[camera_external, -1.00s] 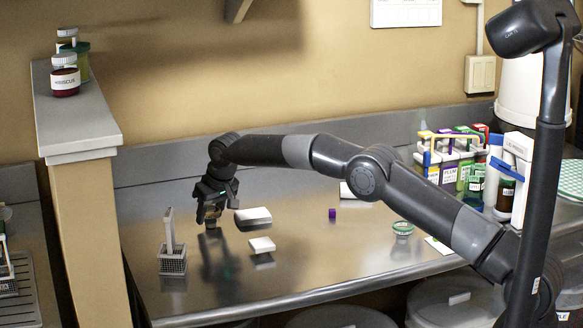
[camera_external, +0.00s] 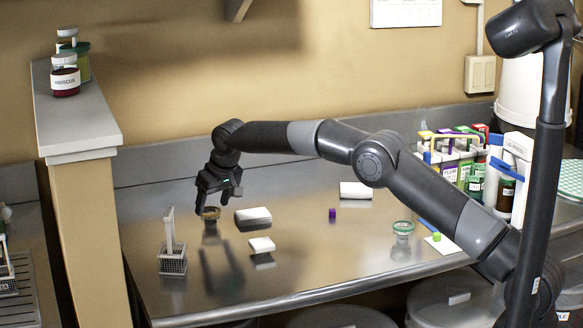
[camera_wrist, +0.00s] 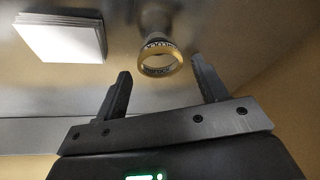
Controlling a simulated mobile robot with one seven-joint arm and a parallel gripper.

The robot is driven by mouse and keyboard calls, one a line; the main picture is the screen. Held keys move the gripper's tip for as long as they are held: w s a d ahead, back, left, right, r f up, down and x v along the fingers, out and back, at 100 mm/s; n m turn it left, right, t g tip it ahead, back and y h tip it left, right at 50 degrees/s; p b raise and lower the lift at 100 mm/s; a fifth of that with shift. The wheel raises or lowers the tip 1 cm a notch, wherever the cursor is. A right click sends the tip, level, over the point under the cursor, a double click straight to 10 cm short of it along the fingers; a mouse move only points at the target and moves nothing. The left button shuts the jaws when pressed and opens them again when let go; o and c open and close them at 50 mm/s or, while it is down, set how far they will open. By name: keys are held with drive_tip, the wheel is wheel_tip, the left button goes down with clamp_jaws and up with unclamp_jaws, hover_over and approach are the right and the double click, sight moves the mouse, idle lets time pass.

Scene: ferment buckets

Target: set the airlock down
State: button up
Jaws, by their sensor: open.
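The airlock (camera_external: 210,213) appears as a small dark piece with a gold-brown rim, standing on the steel counter. Nothing is held.
The front middle counter is clear.

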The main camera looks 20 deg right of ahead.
drive_tip(key=v, duration=0.8)
drive_tip(key=shift+s, duration=0.15)
drive_tip(key=s+d+r+m, duration=0.1)
drive_tip(key=s+d+r, duration=0.45)
drive_tip(key=d, duration=0.35)
drive_tip(key=s+d+r, duration=0.5)
drive_tip(key=d+r, duration=0.1)
drive_tip(key=d, duration=0.3)
drive_tip(key=s+d+r+m, duration=0.1)
drive_tip(key=s+d+r, duration=0.45)
drive_tip(key=d, duration=0.35)
drive_tip(key=s+d+m+t+h, duration=0.1)
drive_tip(key=s+d, duration=0.9)
drive_tip(key=s, duration=0.4)
drive_tip(key=s+d+f, duration=0.3)
drive_tip(key=s+f, duration=0.1)
drive_tip(key=s, duration=0.4)
drive_tip(key=s+d+f+m, duration=0.1)
drive_tip(key=s+d+f, duration=0.2)
drive_tip(key=s, duration=0.5)
drive_tip(key=shift+s+f+t+h, duration=0.2)
drive_tip(key=shift+f+t+h, duration=0.1)
drive_tip(key=shift+f, duration=0.35)
